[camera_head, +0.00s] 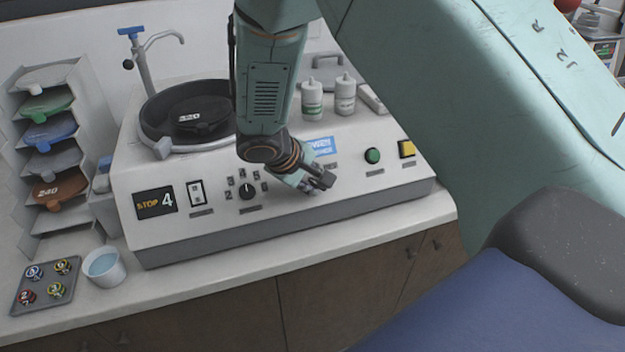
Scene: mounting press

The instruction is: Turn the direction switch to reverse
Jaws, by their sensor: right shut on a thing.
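A white grinding and polishing machine (150,180) stands on the counter, with its control panel facing me. My right gripper (322,183) is at the panel, just right of the numbered black knob (247,190). It is shut on the direction switch, which its fingers and wrist hide, so I cannot tell which way the switch points. A blue-and-white lit label (324,146) shows just above the gripper, partly covered, and I cannot read it fully. My left gripper is not in view.
A white cup (104,268) and a sample tray (46,284) stand at left. Two bottles stand behind.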

